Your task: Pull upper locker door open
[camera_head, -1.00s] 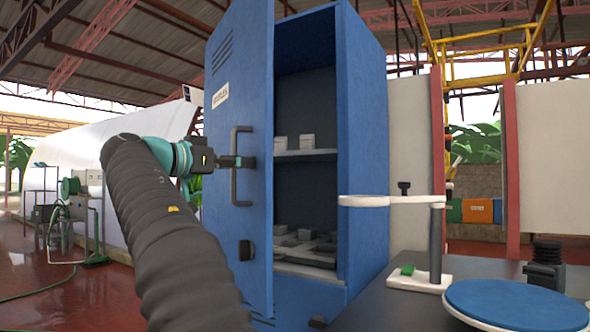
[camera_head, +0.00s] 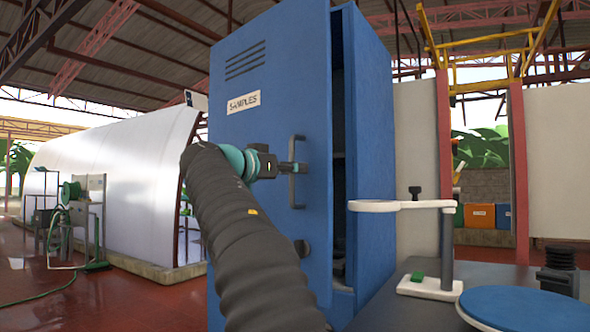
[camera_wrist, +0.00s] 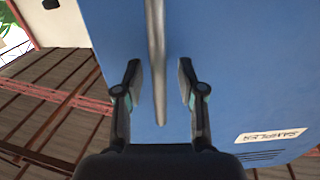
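The blue locker (camera_head: 375,120) stands upright in the middle of the head view. My gripper (camera_head: 292,168) is at the handle. In the wrist view, the fingers of my gripper (camera_wrist: 161,88) are spread on both sides of the handle (camera_wrist: 156,45), with gaps between them and the bar. The locker's inside is mostly hidden.
A dark bench (camera_head: 400,318) at lower right holds a white stand (camera_head: 430,288) with a ring arm close to the locker, a blue round plate (camera_head: 525,306) and a black device (camera_head: 559,268). Open red floor (camera_head: 140,295) lies to the left.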

